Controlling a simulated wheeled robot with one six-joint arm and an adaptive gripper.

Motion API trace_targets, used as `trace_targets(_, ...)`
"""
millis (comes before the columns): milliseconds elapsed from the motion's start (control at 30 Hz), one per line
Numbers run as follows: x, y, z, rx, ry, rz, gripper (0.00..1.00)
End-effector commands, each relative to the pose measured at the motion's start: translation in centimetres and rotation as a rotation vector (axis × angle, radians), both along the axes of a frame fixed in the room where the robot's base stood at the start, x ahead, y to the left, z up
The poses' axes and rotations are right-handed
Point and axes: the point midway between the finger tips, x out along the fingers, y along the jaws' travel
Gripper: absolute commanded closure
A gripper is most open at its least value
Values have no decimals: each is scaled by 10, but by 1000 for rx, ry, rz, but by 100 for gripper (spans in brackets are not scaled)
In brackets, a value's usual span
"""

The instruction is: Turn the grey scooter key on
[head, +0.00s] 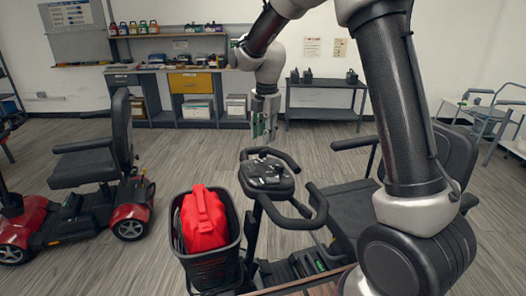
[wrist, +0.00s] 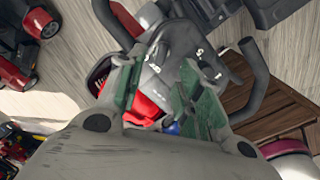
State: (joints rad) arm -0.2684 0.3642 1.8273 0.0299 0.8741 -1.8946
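The scooter in front of me has a dark grey control console (head: 267,176) with looped handlebars and pale markings on top. The console also shows in the wrist view (wrist: 180,45), beyond my fingertips. I cannot make out the key for certain in either view. My gripper (head: 264,128) hangs pointing down above the console, apart from it in the head view. In the wrist view its two green-padded fingers (wrist: 162,75) stand apart with a gap between them and nothing visibly held. The fingers and palm hide part of the console.
A black basket (head: 208,268) with a red bag (head: 203,220) sits at the scooter's front. Its black seat (head: 350,212) is behind my arm. A red scooter (head: 90,200) stands at the left. A workbench (head: 190,88) lines the back wall. Open floor lies between.

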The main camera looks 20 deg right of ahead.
Motion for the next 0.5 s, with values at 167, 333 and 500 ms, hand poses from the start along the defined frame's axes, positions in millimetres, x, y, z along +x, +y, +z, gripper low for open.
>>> trace_targets(167,0,1,-30,-2,6,-1,64)
trace_targets(333,2,2,-57,-1,5,-2,64)
trace_targets(500,4,3,-70,-1,3,-2,64)
